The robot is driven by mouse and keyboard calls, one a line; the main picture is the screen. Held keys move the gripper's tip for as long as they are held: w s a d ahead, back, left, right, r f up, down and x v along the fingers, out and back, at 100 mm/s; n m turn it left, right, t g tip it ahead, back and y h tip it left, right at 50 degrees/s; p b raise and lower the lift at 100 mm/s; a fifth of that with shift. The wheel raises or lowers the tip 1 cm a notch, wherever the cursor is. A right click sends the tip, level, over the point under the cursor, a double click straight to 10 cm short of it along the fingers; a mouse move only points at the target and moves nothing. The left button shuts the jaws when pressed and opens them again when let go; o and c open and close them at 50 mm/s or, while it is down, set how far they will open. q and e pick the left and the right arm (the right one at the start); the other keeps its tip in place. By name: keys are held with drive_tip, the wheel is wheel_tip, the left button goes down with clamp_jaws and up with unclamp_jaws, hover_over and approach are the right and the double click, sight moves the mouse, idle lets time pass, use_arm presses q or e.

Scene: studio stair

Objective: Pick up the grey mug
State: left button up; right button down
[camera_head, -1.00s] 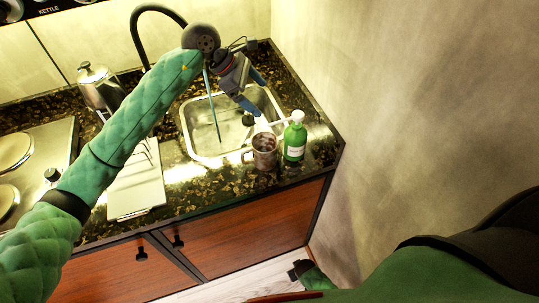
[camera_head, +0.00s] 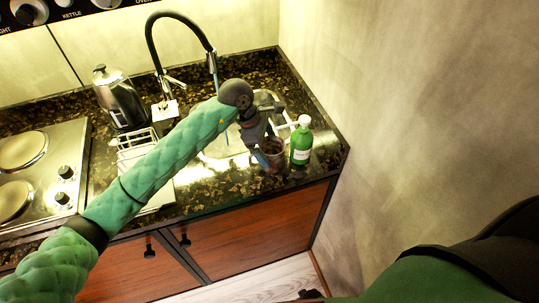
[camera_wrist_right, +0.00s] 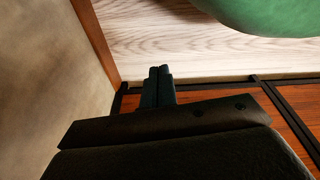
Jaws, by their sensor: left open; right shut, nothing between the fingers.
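The grey mug (camera_head: 276,158) stands on the dark counter at the front edge of the sink, partly hidden by my left gripper. My left gripper (camera_head: 264,157) is open and right at the mug's left side, fingers pointing down. I cannot tell whether a finger touches the mug or is inside its rim. My right gripper (camera_wrist_right: 158,84) is shut and empty, low down in front of the cabinet fronts and above the pale wooden floor.
A green bottle (camera_head: 301,142) with a white cap stands close to the right of the mug. The sink (camera_head: 224,146), black tap (camera_head: 151,40), dish rack (camera_head: 130,158) and kettle (camera_head: 119,98) are behind or left. A wall (camera_head: 400,110) bounds the right side.

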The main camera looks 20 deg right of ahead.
sight(273, 153)
use_arm(q)
drive_tip(key=p+x, duration=0.2)
drive_tip(key=x, duration=0.1)
drive_tip(key=shift+s+d+f+p, duration=0.15)
drive_tip(key=shift+d+p, duration=0.05)
drive_tip(key=shift+p, duration=0.15)
drive_tip(key=shift+d+f, duration=0.15)
drive_tip(key=shift+f, duration=0.3)
drive_tip(key=c, duration=1.4)
drive_tip(key=shift+o, duration=0.2)
use_arm(e)
drive_tip(key=s+d+f, duration=0.2)
drive_tip(key=s, duration=0.4)
drive_tip(key=shift+s+f, duration=0.2)
drive_tip(key=shift+f, duration=0.1)
use_arm(q)
drive_tip(key=shift+r, duration=0.1)
use_arm(e)
drive_tip(key=shift+f, duration=0.1)
